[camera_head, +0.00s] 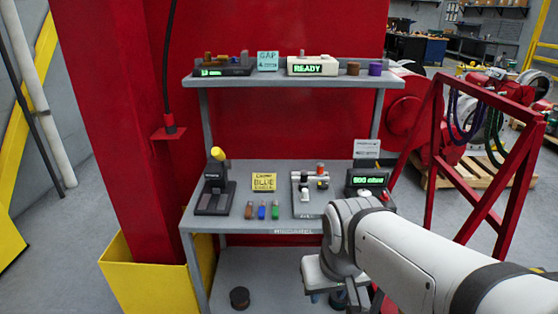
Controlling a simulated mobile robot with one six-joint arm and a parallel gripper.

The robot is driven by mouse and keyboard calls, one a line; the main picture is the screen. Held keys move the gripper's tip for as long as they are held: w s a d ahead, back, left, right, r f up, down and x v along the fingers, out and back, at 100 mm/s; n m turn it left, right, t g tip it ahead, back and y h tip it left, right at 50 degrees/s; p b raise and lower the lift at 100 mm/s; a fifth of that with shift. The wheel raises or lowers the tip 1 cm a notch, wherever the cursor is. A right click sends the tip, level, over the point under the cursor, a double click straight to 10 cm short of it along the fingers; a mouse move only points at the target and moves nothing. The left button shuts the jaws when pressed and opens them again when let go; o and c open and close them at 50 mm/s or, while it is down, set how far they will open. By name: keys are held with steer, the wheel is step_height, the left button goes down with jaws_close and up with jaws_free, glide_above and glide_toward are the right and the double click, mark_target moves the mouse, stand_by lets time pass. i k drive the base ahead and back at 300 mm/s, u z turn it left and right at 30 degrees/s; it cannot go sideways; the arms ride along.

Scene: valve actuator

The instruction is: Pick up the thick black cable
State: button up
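A thick black cable (168,65) hangs down along the front of the red column on the left. Its lower end meets a dark connector on a small red bracket (168,133). Several cables (462,115), purple, dark and green, hang from the red A-frame rack (440,150) on the right; I cannot tell whether a thick black one is among them. My gripper (338,299) is at the bottom centre, in front of the bench and well to the lower right of the black cable. My arm link mostly hides its fingers, and it touches neither cable group.
A grey two-level bench (290,228) holds small devices, colored plugs, a yellow "BLUE" card (264,180) and displays. A dark cylinder (240,297) stands on its lower shelf. A yellow base (145,285) surrounds the column. Pallets (470,172) lie behind the rack.

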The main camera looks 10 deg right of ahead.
mark_target(303, 181)
steer(key=z, duration=0.05)
steer(key=i, duration=1)
steer(key=z, duration=0.8)
